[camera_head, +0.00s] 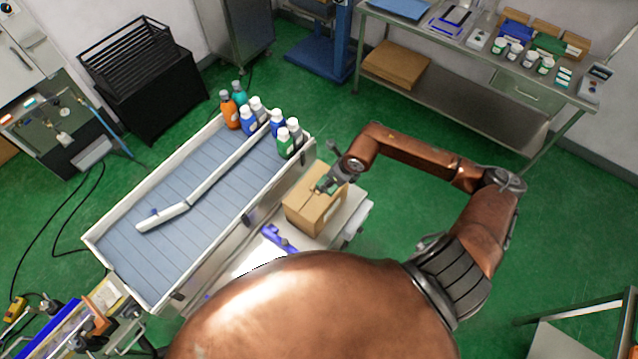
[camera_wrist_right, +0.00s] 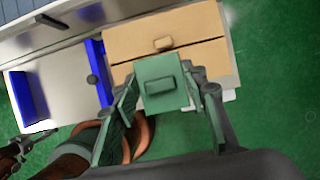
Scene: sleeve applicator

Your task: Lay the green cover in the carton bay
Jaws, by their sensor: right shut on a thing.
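My right gripper (camera_head: 327,187) is over the brown carton (camera_head: 312,213) in the head view. In the right wrist view its fingers are shut on the small green cover (camera_wrist_right: 163,70), a flat square piece with a raised block on top. The cover overlaps the near part of the closed brown carton (camera_wrist_right: 205,50) in that view; whether it touches the carton, I cannot tell. I cannot make out a separate carton bay. A dark gripper-like part at the left edge of the right wrist view seems to be my left gripper (camera_wrist_right: 22,148); its jaw state is unclear.
A white tray with blue blocks (camera_head: 279,238) adjoins the carton. Left of it is a walled grey conveyor (camera_head: 190,205) with several bottles at its far end and a white guide bar. A steel bench (camera_head: 470,90) with several white jars stands at the back right.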

